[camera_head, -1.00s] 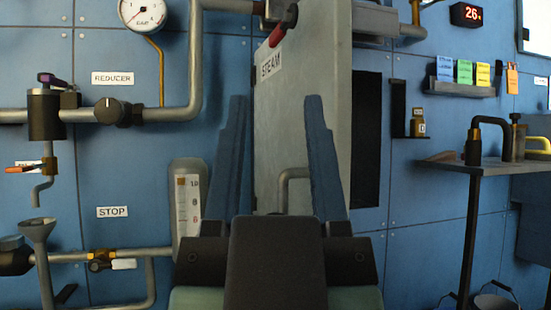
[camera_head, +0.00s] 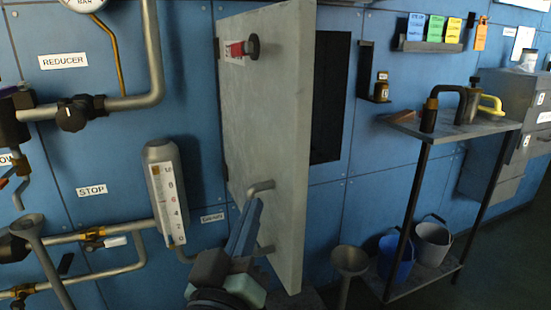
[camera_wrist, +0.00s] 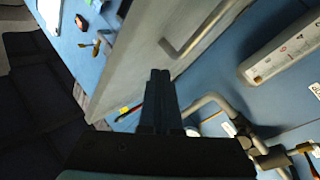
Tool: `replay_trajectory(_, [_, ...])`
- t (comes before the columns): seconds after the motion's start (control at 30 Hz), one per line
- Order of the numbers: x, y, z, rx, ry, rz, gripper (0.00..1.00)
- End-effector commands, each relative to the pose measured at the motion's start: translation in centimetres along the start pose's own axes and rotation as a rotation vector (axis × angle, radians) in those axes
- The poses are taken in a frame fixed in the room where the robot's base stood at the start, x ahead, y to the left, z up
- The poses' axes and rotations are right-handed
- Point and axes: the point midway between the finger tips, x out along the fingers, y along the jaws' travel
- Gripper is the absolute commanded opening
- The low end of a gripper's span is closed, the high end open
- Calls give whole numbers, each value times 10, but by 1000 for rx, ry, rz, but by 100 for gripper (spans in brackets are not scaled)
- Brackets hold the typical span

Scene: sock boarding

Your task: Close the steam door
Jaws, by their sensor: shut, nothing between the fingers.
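The steam door (camera_head: 262,110) is a thick pale grey slab in the head view. It stands swung out from the blue wall, with a dark opening (camera_head: 330,100) showing to its right. A bent metal bar handle (camera_head: 262,186) is on its face at lower middle. My gripper (camera_head: 256,203) has its blue fingers shut and empty, in front of the handle; whether they touch it is unclear. In the wrist view my gripper (camera_wrist: 160,74) shows its fingers together, pointing at the grey door (camera_wrist: 135,55), with the handle (camera_wrist: 190,40) beyond and to the right.
A gauge cylinder (camera_head: 166,195) and pipes (camera_head: 105,105) are on the wall left of the door. A funnel (camera_head: 349,262) stands low at the right. Beyond it is a side table (camera_head: 455,130) with a blue bucket (camera_head: 394,260) and a grey bucket (camera_head: 431,245) beneath.

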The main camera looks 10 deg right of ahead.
Motion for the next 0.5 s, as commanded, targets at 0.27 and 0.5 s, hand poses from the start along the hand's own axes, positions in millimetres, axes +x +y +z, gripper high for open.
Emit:
replay_trajectory(0.27, [-10, -5, 4, -341, -183, -13, 0])
replay_trajectory(0.5, [-41, -7, 2, -648, -271, -38, 0])
